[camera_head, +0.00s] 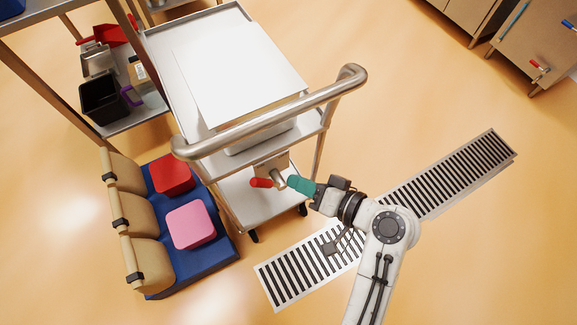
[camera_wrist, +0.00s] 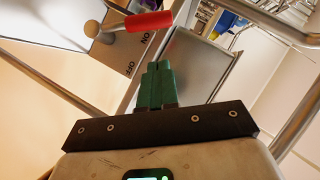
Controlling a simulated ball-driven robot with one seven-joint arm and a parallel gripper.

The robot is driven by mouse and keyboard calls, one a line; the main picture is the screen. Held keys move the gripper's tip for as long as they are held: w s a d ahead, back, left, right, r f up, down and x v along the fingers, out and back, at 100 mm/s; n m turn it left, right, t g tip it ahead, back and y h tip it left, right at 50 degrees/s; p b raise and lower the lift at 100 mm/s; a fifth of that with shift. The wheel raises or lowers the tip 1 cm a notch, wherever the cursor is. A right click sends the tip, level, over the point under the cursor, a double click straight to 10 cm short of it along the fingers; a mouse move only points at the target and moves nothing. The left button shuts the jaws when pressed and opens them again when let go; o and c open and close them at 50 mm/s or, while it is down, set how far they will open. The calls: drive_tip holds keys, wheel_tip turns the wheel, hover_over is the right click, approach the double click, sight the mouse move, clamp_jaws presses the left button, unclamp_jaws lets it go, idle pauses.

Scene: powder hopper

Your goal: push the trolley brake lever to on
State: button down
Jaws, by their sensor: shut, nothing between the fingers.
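The trolley (camera_head: 268,203) has a push handle (camera_head: 262,116) and a brake plate under its near end. The brake lever's red grip (camera_head: 261,183) points left in the head view. In the wrist view, the lever's red grip (camera_wrist: 149,21) extends right from a round metal pivot (camera_wrist: 91,28). The tan plate (camera_wrist: 115,55) is marked ON and OFF, and the grip lies nearer the ON mark. My gripper (camera_head: 291,182) has green fingers, shut and empty, to the right of the lever. In the wrist view the fingertips (camera_wrist: 157,64) show below the red grip, with a visible gap.
A white-covered load (camera_head: 236,72) sits on the trolley top. A blue pallet (camera_head: 216,252) with tan sacks, a red block (camera_head: 171,175) and a pink block (camera_head: 190,225) stands left. A shelf rack (camera_head: 137,118) is behind it. A flat floor drain (camera_head: 450,178) runs right; floor there is clear.

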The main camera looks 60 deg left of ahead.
drive_tip(key=v, duration=0.6)
drive_tip(key=shift+w+d, duration=0.25)
drive_tip(key=shift+w, duration=0.15)
drive_tip(key=d+f+m+t+h+p, duration=0.2)
drive_tip(key=d+f+m+t+h, duration=0.1)
drive_tip(key=d, duration=0.8)
drive_tip(key=d+f+m+t+h+p, duration=0.3)
drive_tip(key=d, duration=0.8)
drive_tip(key=s+d+r+m+h+p, duration=0.1)
drive_tip(key=s+d, duration=0.4)
drive_tip(key=d, duration=0.5)
drive_tip(key=s+d+r+m+h+p, duration=0.1)
drive_tip(key=s+d+m+h, duration=0.3)
drive_tip(key=d, duration=0.6)
drive_tip(key=shift+s+d+r+h+p, duration=0.35)
drive_tip(key=shift+s+r+h, duration=0.45)
drive_tip(key=shift+s+h, duration=0.35)
